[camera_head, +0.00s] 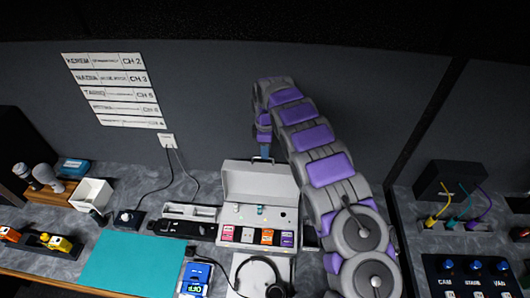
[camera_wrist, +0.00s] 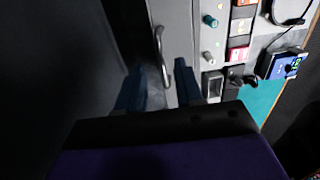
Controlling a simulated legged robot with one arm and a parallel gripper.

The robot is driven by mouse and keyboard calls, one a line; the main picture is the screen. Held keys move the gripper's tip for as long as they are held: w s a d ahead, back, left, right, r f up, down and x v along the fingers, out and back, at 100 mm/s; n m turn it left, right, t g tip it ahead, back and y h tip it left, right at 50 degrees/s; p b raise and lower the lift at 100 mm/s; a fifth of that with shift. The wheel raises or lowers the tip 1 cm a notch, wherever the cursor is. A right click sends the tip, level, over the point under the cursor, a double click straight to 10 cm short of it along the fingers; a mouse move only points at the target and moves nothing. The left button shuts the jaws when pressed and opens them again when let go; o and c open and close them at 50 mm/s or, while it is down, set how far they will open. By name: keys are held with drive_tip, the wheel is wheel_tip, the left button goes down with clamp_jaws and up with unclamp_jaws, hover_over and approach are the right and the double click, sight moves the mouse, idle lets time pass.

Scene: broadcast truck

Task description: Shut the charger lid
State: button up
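The charger is a light grey case in the head view with its lid (camera_head: 260,181) standing open, roughly upright. Its base (camera_head: 258,214) holds a row of modules with coloured labels. In the wrist view the lid's pale panel (camera_wrist: 183,28) carries a curved metal handle (camera_wrist: 163,55). My gripper (camera_head: 264,152) is at the lid's top edge, coming down from above and behind. In the wrist view the two blue fingers (camera_wrist: 160,85) are apart, with the lower end of the handle in the gap between them. I cannot tell whether they touch it.
A black headset (camera_head: 262,275) lies on a white sheet in front of the charger. A teal mat (camera_head: 130,264) lies to the left. A black control panel (camera_head: 470,280) is at the right. The wall is close behind the lid, with a socket (camera_head: 167,140) and cables.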

drive_tip(key=shift+a+f, duration=0.1)
drive_tip(key=shift+f, duration=1)
drive_tip(key=shift+c, duration=0.5)
clamp_jaws()
drive_tip(key=shift+r, duration=0.1)
